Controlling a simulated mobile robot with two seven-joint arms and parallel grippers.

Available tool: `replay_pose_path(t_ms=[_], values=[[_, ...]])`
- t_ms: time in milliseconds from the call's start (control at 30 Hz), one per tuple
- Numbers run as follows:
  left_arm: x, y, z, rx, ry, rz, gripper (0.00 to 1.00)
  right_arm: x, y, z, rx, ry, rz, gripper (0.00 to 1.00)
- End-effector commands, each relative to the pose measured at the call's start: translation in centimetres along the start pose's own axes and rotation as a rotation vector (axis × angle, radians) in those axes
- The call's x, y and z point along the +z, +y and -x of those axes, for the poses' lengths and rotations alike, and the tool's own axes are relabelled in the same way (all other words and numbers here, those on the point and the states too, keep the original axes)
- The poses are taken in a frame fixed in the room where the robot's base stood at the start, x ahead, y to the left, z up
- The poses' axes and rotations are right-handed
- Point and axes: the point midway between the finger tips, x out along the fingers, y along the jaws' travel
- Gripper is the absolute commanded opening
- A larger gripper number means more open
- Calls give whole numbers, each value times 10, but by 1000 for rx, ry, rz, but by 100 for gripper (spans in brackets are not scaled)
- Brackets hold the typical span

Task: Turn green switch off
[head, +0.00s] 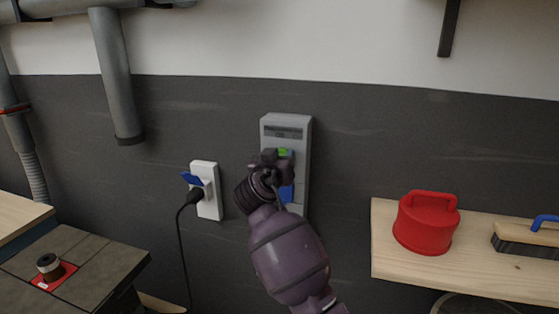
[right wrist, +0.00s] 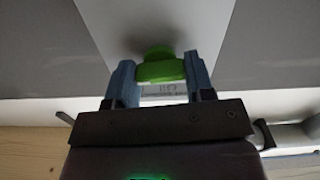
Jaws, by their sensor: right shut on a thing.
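The green switch (head: 284,152) is on a grey wall box (head: 304,150), under a label strip near the top of the box. My right gripper (head: 277,160) is at the switch and covers part of it in the head view. In the right wrist view, the green switch (right wrist: 160,66) sits between the two fingers, and my right gripper (right wrist: 160,74) is shut on it. A blue part (head: 287,193) shows lower on the box, partly hidden by my gripper. My left gripper is in neither view.
A white wall socket (head: 207,203) with a blue flap and a black plug is left of the box. A wooden shelf (head: 400,265) at the right holds a red canister (head: 427,222) and a brush (head: 528,239). A tiled bench (head: 100,260) stands at the lower left.

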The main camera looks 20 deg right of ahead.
Motion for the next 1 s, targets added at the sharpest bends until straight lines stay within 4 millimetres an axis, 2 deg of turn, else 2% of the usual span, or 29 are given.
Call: replay_pose_path(t_ms=[500, 1000], values=[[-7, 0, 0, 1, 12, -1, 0, 0, 0, 0, 1, 0, 461, 25], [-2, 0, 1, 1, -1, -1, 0, 0, 0, 0, 1, 0, 937, 25]])
